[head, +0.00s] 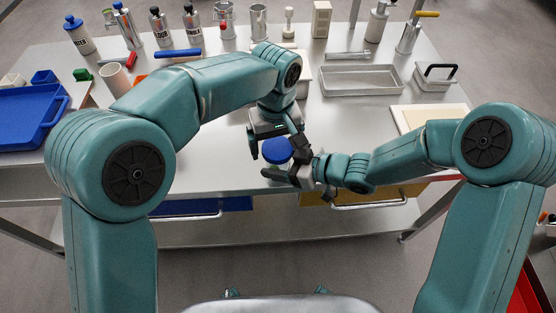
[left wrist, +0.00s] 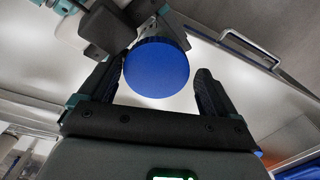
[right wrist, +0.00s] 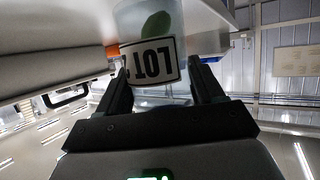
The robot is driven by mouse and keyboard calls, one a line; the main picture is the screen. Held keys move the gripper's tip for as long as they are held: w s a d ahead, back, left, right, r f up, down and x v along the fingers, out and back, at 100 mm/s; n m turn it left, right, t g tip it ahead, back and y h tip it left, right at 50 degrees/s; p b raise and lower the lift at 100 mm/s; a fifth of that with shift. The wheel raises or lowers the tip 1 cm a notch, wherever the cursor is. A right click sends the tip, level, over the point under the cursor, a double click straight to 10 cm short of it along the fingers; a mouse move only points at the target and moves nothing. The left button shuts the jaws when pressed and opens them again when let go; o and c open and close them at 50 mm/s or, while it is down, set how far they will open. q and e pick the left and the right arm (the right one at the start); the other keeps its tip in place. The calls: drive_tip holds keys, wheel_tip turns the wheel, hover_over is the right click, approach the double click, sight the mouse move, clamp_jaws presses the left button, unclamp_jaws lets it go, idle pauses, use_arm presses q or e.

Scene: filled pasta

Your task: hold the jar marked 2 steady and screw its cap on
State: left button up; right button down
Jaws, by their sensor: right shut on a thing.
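A round blue cap (head: 277,150) is near the table's front edge, below my left gripper (head: 277,147). In the left wrist view the cap (left wrist: 156,68) lies between the two spread fingers, with a gap to the right finger; contact with the left one is unclear. My right gripper (head: 286,168) comes in from the right, just below the cap. In the right wrist view it is shut on a clear jar (right wrist: 147,18) with a white label reading "LOT" and something green inside. The label's number is hidden by a finger. Whether the cap sits on the jar's rim cannot be told.
A blue tray (head: 20,120) is at the left and a metal tray (head: 362,80) at the back right. A pale board (head: 415,115) lies behind my right arm. Bottles and tools line the back. Drawer handles (head: 370,204) stick out below the front edge.

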use_arm(q)
drive_tip(key=shift+d, duration=0.2)
drive_tip(key=shift+r, duration=2.3)
drive_tip(key=shift+c, duration=0.4)
drive_tip(key=n, duration=0.1)
drive_tip(key=r+n, duration=0.1)
drive_tip(key=shift+r+n, duration=0.25)
drive_tip(key=shift+n, duration=0.15)
wheel_tip(320, 180, up, 2)
drive_tip(key=n, duration=0.3)
drive_tip(key=shift+a+n, duration=0.1)
drive_tip(key=shift+n, duration=0.3)
